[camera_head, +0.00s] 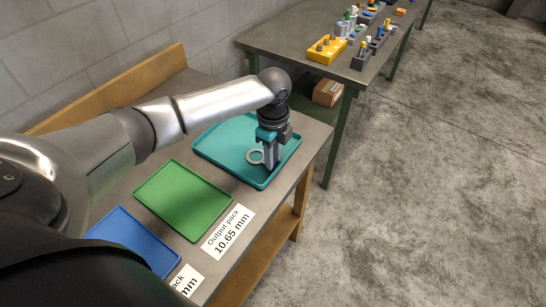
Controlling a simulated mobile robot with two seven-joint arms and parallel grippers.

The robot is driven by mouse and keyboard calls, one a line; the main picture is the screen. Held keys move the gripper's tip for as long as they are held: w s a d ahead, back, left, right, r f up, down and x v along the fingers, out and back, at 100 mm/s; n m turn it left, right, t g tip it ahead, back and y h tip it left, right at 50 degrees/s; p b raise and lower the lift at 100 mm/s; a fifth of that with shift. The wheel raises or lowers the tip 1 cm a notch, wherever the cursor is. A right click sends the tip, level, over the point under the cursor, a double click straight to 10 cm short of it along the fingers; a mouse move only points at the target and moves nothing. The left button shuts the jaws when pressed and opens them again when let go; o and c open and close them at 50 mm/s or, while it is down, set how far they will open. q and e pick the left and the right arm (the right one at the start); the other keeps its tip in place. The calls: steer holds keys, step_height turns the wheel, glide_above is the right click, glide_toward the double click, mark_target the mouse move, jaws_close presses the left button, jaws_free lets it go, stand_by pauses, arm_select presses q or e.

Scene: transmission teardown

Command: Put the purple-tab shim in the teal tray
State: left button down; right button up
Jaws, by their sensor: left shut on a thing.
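My left gripper (270,160) reaches down over the teal tray (215,146). It is shut on a flat grey ring-shaped shim (251,157), which sticks out to the left of the fingers. The shim is inside the tray's outline, at or just above its floor; I cannot tell if it touches. No purple tab shows on it; that part may be hidden by the fingers. My right gripper is not in view.
A green tray (183,200) and a blue tray (133,243) stand on the same bench, nearer to me. A label card (229,232) lies beside the green tray.

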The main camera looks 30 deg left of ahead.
arm_select(q)
steer(key=shift+f, duration=0.1)
steer(key=c, duration=0.7)
jaws_free()
step_height(320, 180, up, 12)
steer(key=shift+r+p, duration=0.2)
steer(key=shift+p, duration=1.05)
